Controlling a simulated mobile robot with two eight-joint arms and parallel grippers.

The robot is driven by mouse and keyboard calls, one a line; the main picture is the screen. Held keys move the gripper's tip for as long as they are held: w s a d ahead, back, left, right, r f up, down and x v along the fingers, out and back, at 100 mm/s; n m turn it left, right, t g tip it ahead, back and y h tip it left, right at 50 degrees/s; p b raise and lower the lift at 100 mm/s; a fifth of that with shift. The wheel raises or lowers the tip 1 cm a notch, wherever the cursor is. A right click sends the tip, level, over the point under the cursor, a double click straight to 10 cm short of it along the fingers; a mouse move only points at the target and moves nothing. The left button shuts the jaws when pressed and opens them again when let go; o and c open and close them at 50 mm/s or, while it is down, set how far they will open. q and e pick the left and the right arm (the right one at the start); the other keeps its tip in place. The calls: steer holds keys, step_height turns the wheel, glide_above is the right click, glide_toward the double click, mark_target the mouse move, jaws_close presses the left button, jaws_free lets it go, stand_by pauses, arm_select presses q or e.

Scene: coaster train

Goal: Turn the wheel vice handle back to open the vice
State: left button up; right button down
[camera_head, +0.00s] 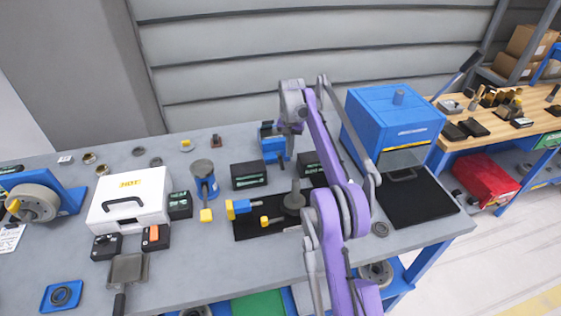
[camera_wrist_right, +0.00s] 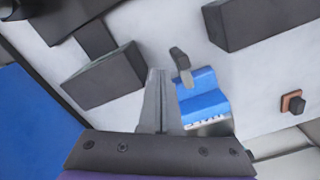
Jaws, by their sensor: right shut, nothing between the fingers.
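A small blue vice-like fixture (camera_head: 273,150) stands towards the back of the grey bench, partly hidden by my right gripper in the head view. It also shows in the right wrist view (camera_wrist_right: 202,96), with a short grey handle (camera_wrist_right: 181,60) sticking up from it. My right gripper (camera_wrist_right: 156,72) is shut and empty. Its fingertips are just left of the handle in the wrist view, with a narrow gap in the picture; I cannot tell whether they touch. In the head view, the right hand (camera_head: 288,128) hangs over the fixture. My left gripper is not in view.
A black box (camera_head: 249,175) stands left of the fixture, and a blue cabinet (camera_head: 390,125) stands right. A blue stand with a grey wheel (camera_head: 38,203) and a white case (camera_head: 128,200) are at left.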

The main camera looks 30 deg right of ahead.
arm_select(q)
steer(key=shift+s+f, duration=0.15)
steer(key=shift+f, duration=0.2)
arm_select(e)
steer(key=shift+f, duration=0.9)
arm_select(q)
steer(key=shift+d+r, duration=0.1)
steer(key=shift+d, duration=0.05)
arm_select(e)
steer(key=shift+w+a, duration=0.2)
steer(key=shift+a, duration=0.75)
steer(key=shift+a+r+p, duration=0.2)
steer(key=shift+r+p, duration=0.2)
steer(key=shift+r, duration=0.9)
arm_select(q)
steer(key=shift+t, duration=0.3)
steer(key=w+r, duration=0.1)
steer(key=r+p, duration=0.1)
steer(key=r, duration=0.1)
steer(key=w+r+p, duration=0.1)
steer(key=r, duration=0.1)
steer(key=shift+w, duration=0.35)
arm_select(e)
steer(key=r, duration=0.5)
steer(key=shift+d+r, duration=0.2)
steer(key=shift+r, duration=0.05)
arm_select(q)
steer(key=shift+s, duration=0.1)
